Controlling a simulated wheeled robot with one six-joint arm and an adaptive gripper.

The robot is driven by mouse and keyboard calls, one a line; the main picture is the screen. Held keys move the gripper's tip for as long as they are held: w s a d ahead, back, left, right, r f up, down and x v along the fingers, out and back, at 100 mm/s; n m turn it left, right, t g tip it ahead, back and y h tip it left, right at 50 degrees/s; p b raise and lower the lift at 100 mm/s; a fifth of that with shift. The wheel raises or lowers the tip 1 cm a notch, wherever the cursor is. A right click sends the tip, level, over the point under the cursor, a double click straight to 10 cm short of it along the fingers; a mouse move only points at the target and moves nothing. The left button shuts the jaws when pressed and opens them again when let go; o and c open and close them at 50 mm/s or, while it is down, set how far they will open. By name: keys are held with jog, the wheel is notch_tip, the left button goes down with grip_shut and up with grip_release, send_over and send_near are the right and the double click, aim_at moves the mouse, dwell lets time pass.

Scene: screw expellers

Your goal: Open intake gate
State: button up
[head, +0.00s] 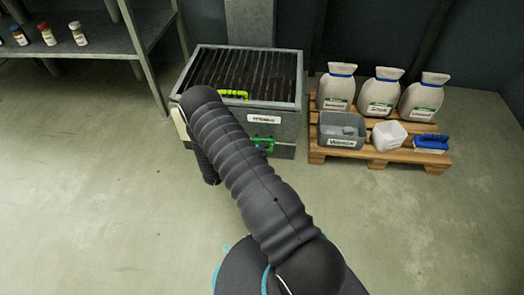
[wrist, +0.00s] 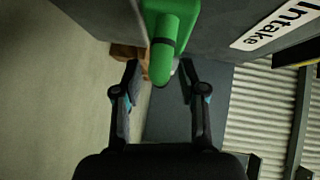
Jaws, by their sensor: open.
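The intake is a grey metal box (head: 285,120) with a dark ribbed top and a white label on its front, read as "Intake" in the wrist view (wrist: 275,27). A green handle (head: 262,145) is low on its front, partly behind my arm. In the wrist view a green handle (wrist: 165,40) comes down from the grey face. My gripper (wrist: 160,68) is open, with one finger on each side of the handle's rounded end. I cannot tell whether either finger touches it. My arm hides my gripper in the head view.
A bright green handle (head: 232,94) lies at the box's top front edge. A wooden pallet (head: 330,155) to the right bears several sacks, a grey bin (head: 342,143), a white container (head: 389,136) and a blue-handled brush (head: 431,142). A shelf (head: 90,48) stands left. The front floor is clear.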

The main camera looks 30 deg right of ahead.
jog(key=shift+d, duration=0.15)
grip_shut()
jog(key=s+a, duration=0.2)
jog(key=s, duration=0.1)
jog(key=shift+s+a+p, duration=0.3)
jog(key=shift+p, duration=0.05)
grip_release()
